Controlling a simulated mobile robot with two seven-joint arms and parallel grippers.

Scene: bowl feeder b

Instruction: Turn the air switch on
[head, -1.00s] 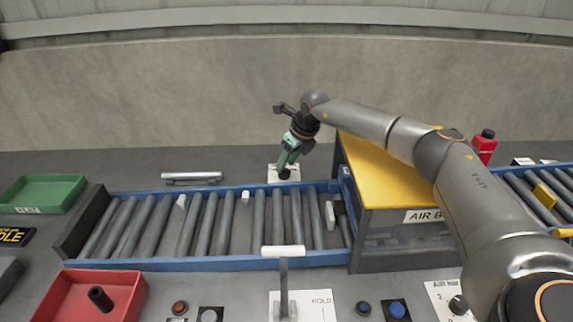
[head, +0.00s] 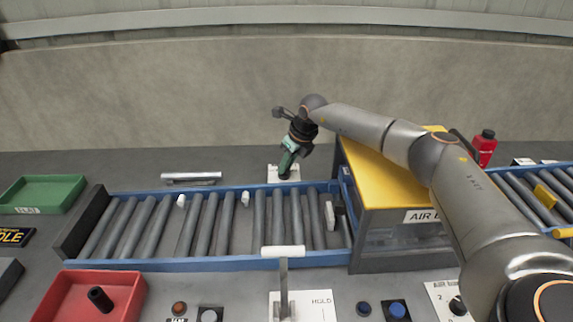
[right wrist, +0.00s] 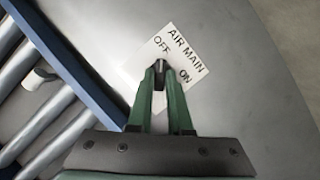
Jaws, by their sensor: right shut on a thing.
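The air switch is a small dark knob (right wrist: 160,70) on a white plate (right wrist: 130,76) marked AIR MAIN, OFF and ON in the right wrist view. In the head view the plate (head: 272,174) lies on the bench just behind the roller conveyor. My right gripper (right wrist: 161,80) has its green fingers on both sides of the knob and is shut on it. The fingers hide part of the knob, so I cannot tell exactly which mark it points to. In the head view the right gripper (head: 284,172) reaches down onto the plate. My left gripper is not in view.
The roller conveyor (head: 200,262) runs in front of the switch, with small white pieces on it. A yellow-topped box (head: 375,180) stands close to the right. A white-handled lever (head: 283,252) rises at the front. Bench behind the conveyor's left part is mostly clear.

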